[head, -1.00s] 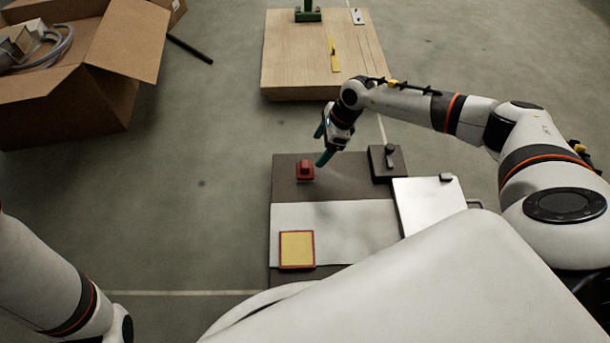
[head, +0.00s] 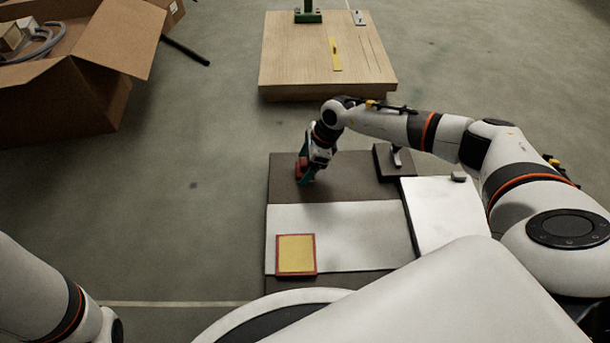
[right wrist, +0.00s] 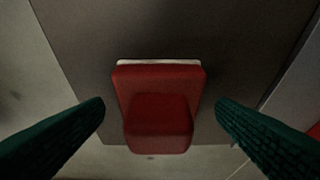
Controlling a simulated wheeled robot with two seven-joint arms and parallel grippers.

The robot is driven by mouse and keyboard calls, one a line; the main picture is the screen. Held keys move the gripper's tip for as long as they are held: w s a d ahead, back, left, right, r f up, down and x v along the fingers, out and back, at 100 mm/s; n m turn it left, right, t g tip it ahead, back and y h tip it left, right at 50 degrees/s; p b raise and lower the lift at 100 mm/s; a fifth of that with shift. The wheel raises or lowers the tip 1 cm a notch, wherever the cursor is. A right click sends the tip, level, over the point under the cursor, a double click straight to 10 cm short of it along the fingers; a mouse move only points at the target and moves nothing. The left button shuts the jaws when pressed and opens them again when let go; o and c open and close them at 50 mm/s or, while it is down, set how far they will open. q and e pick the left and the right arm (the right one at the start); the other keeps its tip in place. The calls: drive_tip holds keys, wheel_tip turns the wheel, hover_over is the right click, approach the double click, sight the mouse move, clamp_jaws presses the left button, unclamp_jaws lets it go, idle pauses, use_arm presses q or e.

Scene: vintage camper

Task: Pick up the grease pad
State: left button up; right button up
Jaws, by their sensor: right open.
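The grease pad, as I take it, is a red block (right wrist: 158,100) with a raised red grip and a pale layer along its far edge. In the head view the red block (head: 299,167) sits on the dark far strip of the work board (head: 340,220), partly hidden by my right gripper (head: 307,177). In the right wrist view the two green fingers of my right gripper (right wrist: 160,108) are apart, one on each side of the block, with visible gaps. My left arm shows at the lower left; its gripper is out of view.
A yellow square with a red border (head: 296,254) lies on the board's pale middle. A dark block with a lever (head: 392,163) and a white panel (head: 448,213) are at the right. A wooden board (head: 325,60) lies beyond, and an open cardboard box (head: 80,85) is far left.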

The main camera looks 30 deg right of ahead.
sight(305, 161)
drive_tip(key=shift+w+f, duration=0.1)
drive_tip(key=shift+f, duration=0.1)
drive_tip(key=c, duration=1.1)
wheel_tip(305, 161, up, 10)
drive_tip(key=p, duration=0.7)
drive_tip(key=shift+r+p, duration=0.1)
drive_tip(key=shift+p, duration=0.25)
